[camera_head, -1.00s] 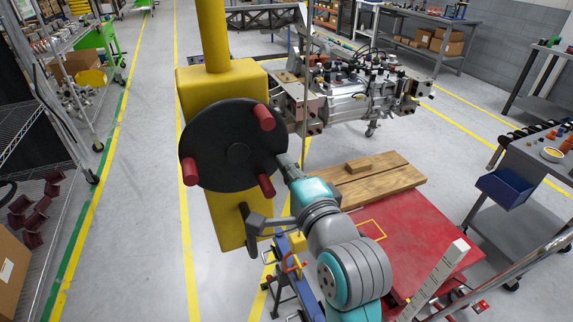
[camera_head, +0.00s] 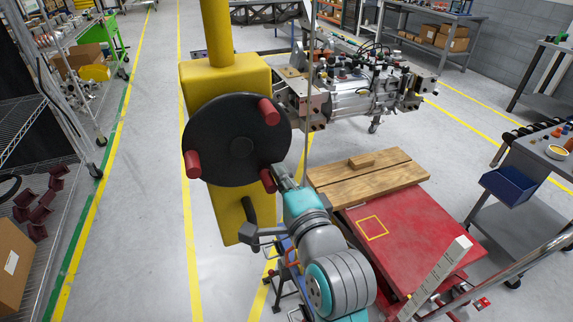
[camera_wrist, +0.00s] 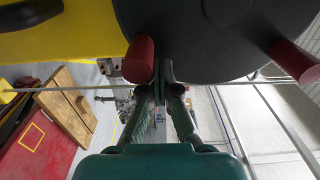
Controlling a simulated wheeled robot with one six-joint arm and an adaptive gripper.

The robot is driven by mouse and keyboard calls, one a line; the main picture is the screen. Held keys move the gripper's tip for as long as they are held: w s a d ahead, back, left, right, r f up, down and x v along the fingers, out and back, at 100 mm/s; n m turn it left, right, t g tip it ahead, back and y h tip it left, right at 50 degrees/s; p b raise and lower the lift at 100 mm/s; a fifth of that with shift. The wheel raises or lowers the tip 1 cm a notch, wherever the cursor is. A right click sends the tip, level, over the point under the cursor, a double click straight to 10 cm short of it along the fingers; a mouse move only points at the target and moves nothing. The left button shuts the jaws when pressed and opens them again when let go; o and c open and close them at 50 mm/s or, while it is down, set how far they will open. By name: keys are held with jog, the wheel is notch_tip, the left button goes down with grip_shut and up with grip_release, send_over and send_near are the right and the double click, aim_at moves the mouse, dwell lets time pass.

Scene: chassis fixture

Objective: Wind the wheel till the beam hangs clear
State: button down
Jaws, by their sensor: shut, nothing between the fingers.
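The wheel (camera_head: 222,140) is a black disc with three red handles, mounted on a yellow column (camera_head: 232,215). One handle is at upper right, one at left and one at lower right (camera_head: 267,180). My gripper (camera_head: 278,172) is at the wheel's lower right edge, close to the lower right handle. In the wrist view my gripper (camera_wrist: 159,92) is shut and empty, with a red handle (camera_wrist: 139,60) just beyond its fingertips. I cannot tell whether they touch. A dark lattice beam (camera_head: 265,14) shows at the top edge, partly cut off; its support is unclear.
A dark lever (camera_head: 262,236) sticks out below the wheel. A thin vertical line (camera_head: 307,110) runs beside a metal machine assembly (camera_head: 350,92). A wooden board (camera_head: 372,183) and red table (camera_head: 415,235) are at right. Floor at left is clear up to the shelves.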

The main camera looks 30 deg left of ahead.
aim_at(266, 186)
jog(key=shift+f, duration=0.1)
jog(key=shift+s+a+f, duration=0.95)
jog(key=shift+s, duration=0.15)
jog(key=shift+s+a+f, duration=0.15)
jog(key=shift+s+a, duration=0.4)
jog(key=shift+s, duration=0.1)
jog(key=shift+s+a+f, duration=0.15)
jog(key=shift+s+a, duration=0.4)
jog(key=shift+s, duration=0.05)
jog(key=shift+s+a+r, duration=0.25)
jog(key=shift+s+a, duration=0.85)
jog(key=shift+s, duration=0.2)
